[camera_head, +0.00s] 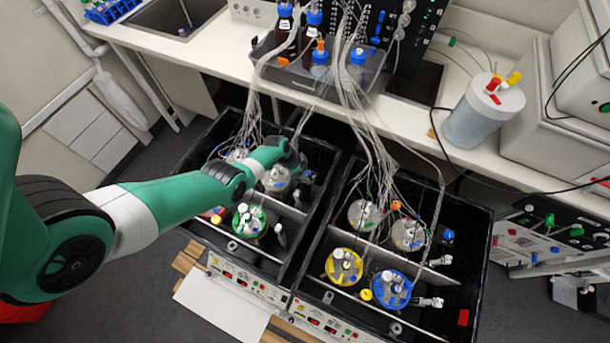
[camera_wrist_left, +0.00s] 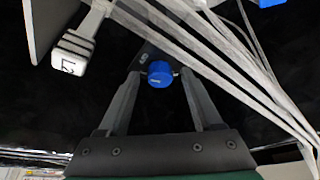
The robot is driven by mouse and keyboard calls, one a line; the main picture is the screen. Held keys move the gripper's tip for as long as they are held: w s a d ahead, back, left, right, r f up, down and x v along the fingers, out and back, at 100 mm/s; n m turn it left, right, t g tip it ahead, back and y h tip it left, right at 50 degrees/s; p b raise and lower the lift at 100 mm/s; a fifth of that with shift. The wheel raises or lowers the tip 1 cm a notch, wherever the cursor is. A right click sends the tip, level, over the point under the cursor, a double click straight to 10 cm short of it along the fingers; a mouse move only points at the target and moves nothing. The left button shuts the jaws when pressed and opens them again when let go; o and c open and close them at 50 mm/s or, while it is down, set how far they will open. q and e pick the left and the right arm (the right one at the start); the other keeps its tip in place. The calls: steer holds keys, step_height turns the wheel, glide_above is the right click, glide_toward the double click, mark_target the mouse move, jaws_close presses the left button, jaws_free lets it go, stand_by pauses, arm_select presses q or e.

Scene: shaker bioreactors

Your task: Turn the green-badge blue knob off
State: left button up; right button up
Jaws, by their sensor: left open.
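My left gripper (camera_head: 294,162) reaches over the left shaker box, and its fingers are hard to make out in the head view. In the left wrist view the gripper (camera_wrist_left: 161,80) is open, with a round blue knob (camera_wrist_left: 159,74) between its fingertips. A narrow gap seems to show on each side of the knob; I cannot tell whether a finger touches it. No green badge shows on this knob. The head view hides it behind my gripper. A green-ringed vessel (camera_head: 249,221) stands in the left box, below my forearm. My right gripper is not in view.
Bundles of pale tubes (camera_wrist_left: 240,75) run close past the right finger. A white clamp-like part (camera_wrist_left: 73,52) is at upper left in the wrist view. The right shaker box (camera_head: 478,262) holds vessels with yellow and blue rings. A bench (camera_head: 225,62) stands behind.

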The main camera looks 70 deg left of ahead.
arm_select(q)
jaws_close()
steer(key=shift+a+f+m+h+b, duration=0.1)
steer(key=shift+m+h+b, duration=0.2)
steer(key=shift+m+b, duration=0.35)
steer(key=shift+m+h, duration=0.3)
steer(key=shift+m, duration=0.55)
jaws_free()
